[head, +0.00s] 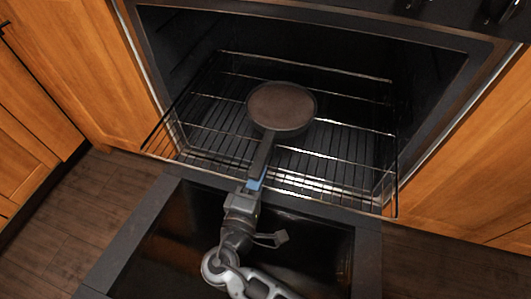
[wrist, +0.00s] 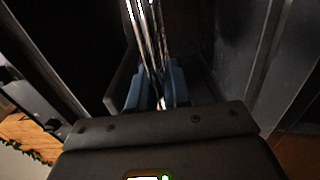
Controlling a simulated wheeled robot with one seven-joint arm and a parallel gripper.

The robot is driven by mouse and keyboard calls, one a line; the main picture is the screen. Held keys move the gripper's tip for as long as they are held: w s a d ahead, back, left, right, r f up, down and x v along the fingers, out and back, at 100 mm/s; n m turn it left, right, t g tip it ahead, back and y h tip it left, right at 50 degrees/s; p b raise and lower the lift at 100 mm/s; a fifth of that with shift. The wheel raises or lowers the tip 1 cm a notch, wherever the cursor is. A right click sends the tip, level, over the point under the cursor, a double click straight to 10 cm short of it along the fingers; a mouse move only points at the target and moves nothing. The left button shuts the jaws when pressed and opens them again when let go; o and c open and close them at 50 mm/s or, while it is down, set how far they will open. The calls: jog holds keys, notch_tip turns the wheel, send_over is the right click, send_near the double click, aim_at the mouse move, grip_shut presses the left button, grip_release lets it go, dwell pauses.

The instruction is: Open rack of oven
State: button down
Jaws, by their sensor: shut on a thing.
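The oven rack (head: 318,184) is a silver wire shelf that sticks partly out of the open oven, above the lowered door. A round dark pan with a brownish inside (head: 282,106) sits on it, its handle pointing toward the rack's front edge. My gripper (head: 256,184) is at the front edge of the rack, near the end of the pan handle. In the wrist view, my gripper's blue fingers (wrist: 154,86) are on either side of the bright rack wires (wrist: 148,40), shut on them. The exact contact is partly hidden in the head view.
The oven door (head: 365,262) hangs open and flat below the rack and my arm. Wooden cabinets stand at the left (head: 70,70) and right (head: 480,180) of the oven. Dark floor (head: 105,200) is clear to the left of the door.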

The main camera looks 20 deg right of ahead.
jog(key=shift+v, duration=1.75)
jog(key=c, duration=1.2)
grip_release()
jog(key=shift+o, duration=0.2)
jog(key=p+v, duration=0.1)
jog(key=v, duration=0.6)
jog(key=shift+s+a, duration=0.2)
jog(key=shift+s, duration=0.1)
